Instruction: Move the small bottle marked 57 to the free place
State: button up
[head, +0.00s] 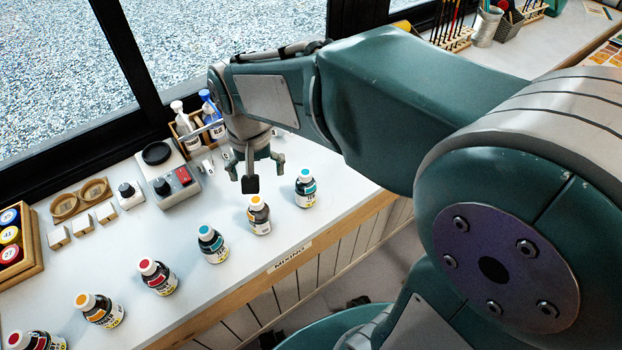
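Several small dark bottles stand in a slanting row along the front of the bench: a teal-capped one (305,189), an orange-capped one (259,216), another teal-capped one (212,244), a red-capped one (157,277), another orange-capped one (100,311) and another red-capped one (38,342). Their label numbers are too small to read, so I cannot tell which is 57. The free place cannot be singled out. My gripper (252,172) points down above the bench, behind the two rightmost bottles. Its fingers are spread and empty.
A wooden crate (36,262) with numbered caps stands at the left edge. A device with a black round plate (160,170), small pale blocks (82,225) and a wooden two-ring holder (70,218) sit behind the row. A rack with spray bottles (181,122) stands near the window.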

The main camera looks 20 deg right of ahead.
jog(key=s+d+r+n+t, duration=0.2)
jog(key=s+d+r+t, duration=0.3)
jog(key=s+d, duration=0.4)
jog(key=shift+s+d+r, duration=0.2)
jog(key=shift+s+d, duration=0.2)
jog(key=shift+s, duration=1.05)
